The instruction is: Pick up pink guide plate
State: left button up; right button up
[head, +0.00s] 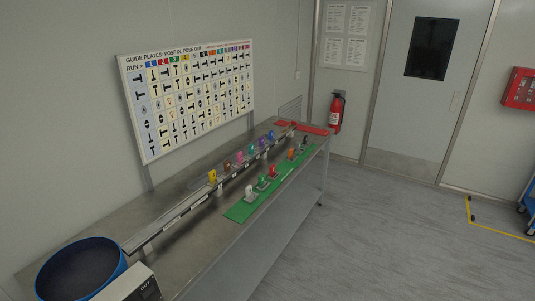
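The pink guide plate (239,157) is small and stands in the back row on the bench, along the metal rail. A brownish-red plate (227,165) is beside it on the near side and a teal plate (250,150) on the far side. Its lower part is too small to make out. Neither of my grippers shows in the head view.
The long metal bench (205,250) runs along the wall. A green mat (238,213) in front of the row bears several other coloured plates. A blue round bowl (117,265) is at the near end. Grey floor (380,230) is clear to the right.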

aim_at(242, 162)
jog(key=z, duration=0.5)
jog(key=i, duration=1.95)
jog(key=z, duration=0.05)
